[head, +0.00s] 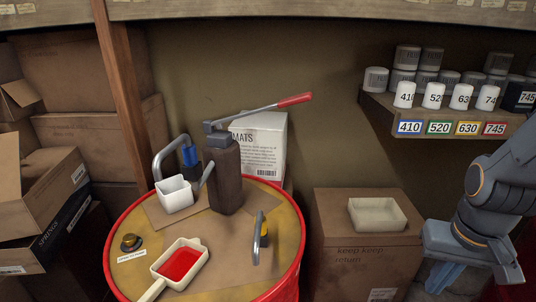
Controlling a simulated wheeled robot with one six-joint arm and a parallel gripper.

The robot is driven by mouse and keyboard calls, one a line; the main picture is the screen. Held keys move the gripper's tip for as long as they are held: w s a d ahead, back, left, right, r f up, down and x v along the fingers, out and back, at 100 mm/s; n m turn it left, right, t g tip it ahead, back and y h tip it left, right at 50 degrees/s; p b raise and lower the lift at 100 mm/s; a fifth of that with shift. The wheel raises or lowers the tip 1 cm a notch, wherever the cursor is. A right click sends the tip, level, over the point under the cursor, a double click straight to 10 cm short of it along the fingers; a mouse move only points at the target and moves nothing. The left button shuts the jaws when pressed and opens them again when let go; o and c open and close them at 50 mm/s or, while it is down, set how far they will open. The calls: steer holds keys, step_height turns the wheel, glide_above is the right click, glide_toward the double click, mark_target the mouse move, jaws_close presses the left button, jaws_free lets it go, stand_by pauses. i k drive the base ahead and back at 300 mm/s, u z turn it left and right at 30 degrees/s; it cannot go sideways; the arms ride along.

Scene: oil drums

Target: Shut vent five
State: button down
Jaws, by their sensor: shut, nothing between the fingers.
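A red oil drum (299,262) with a tan top stands in the middle. A small brass-and-dark cap (131,242) sits at the drum top's left edge, above a white label (131,256) too small to read. I cannot tell whether this is vent five, or whether it is open or shut. My gripper (440,282) is at the lower right, pointing down, shut and empty, well apart from the drum and beside a cardboard box.
A dark hand pump (226,178) with a red-tipped lever (294,100) rises from the drum. A white cup (174,194) and a scoop of red liquid (180,264) stand on top. A cardboard box (345,255) bears a cream tray (377,226). A shelf of numbered pots (450,129) overhangs the right.

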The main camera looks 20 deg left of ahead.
mark_target(129, 240)
steer(key=u, duration=3.9)
steer(key=k, duration=0.35)
steer(key=z, duration=1.5)
steer(key=i, duration=0.5)
